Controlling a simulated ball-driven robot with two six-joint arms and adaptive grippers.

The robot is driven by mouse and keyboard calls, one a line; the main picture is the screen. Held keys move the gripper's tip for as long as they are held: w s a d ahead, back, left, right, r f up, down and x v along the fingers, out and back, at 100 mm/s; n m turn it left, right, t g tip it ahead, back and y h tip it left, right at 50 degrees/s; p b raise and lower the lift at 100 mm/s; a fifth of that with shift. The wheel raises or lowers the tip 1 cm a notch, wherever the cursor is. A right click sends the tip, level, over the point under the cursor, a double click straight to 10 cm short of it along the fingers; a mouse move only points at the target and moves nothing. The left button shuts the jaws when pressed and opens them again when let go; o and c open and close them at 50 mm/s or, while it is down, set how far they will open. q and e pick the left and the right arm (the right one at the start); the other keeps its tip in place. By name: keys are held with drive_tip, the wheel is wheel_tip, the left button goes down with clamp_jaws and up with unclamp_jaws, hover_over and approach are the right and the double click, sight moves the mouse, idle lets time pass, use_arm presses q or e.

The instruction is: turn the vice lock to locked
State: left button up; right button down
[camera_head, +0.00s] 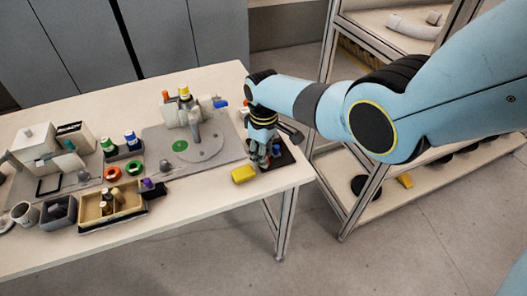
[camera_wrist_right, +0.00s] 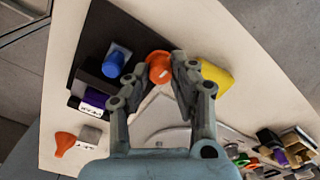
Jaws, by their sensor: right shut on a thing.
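The vice (camera_head: 286,155) is a dark fixture at the right end of the table, mostly hidden by my right gripper in the head view. In the right wrist view its dark base (camera_wrist_right: 97,28) carries a blue knob (camera_wrist_right: 113,64), an orange knob (camera_wrist_right: 159,67) and a purple part with a white label (camera_wrist_right: 94,99). My right gripper (camera_head: 262,162) reaches down over it. In the wrist view its fingertips (camera_wrist_right: 160,72) are on either side of the orange knob, shut on it. I cannot read any lock marking. My left gripper is not in view.
A yellow block (camera_head: 243,174) lies close beside the gripper. A shelf rack (camera_head: 340,205) stands right of the table.

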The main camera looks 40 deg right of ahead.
drive_tip(key=m, duration=0.4)
drive_tip(key=shift+p, duration=0.35)
drive_tip(key=shift+m, duration=1.6)
drive_tip(key=c, duration=1.1)
unclamp_jaws()
drive_tip(key=shift+w+r, duration=0.1)
drive_tip(key=shift+r, duration=0.7)
wheel_tip(320, 180, up, 10)
drive_tip(key=shift+r, duration=0.2)
